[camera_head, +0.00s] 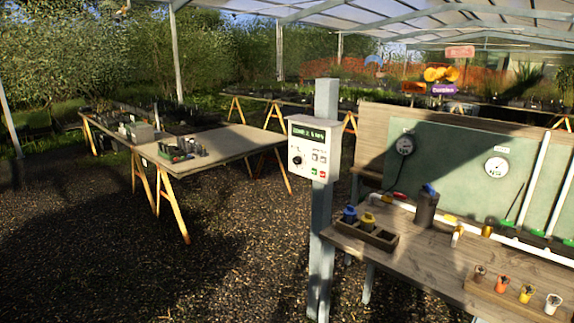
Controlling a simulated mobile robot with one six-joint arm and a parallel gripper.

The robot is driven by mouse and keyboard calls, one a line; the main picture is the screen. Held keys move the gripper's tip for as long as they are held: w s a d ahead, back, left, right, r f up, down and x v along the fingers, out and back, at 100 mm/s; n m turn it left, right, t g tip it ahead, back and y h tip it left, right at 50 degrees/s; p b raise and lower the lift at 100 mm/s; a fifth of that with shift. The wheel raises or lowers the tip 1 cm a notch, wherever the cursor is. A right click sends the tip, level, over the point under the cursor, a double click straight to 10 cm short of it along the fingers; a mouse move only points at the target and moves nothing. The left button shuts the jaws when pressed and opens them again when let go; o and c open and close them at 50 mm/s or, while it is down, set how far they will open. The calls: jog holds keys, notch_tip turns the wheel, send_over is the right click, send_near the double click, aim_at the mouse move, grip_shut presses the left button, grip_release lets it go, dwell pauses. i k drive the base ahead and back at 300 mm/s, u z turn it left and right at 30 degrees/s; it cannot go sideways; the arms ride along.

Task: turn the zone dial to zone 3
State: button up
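The control box (312,148) is a pale box mounted on a blue-grey post in the middle of the view. It has a dark display (309,132) with green text too small to read surely. The zone dial (297,160) appears as a small dark knob at the lower left of its face; its setting cannot be made out. Several small buttons sit to its right, with a green one and a red one at the bottom. My gripper is not in view, and nothing touches the box.
A wooden bench (450,247) with cups, a caddy (366,234) and a dark canister (426,208) stands right of the post. A trestle table (232,141) stands behind left. The gravel floor (190,265) in front and left is clear.

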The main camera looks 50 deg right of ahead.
aim_at(297, 160)
jog(key=z, duration=0.1)
jog(key=i, duration=0.95)
jog(key=u, duration=0.05)
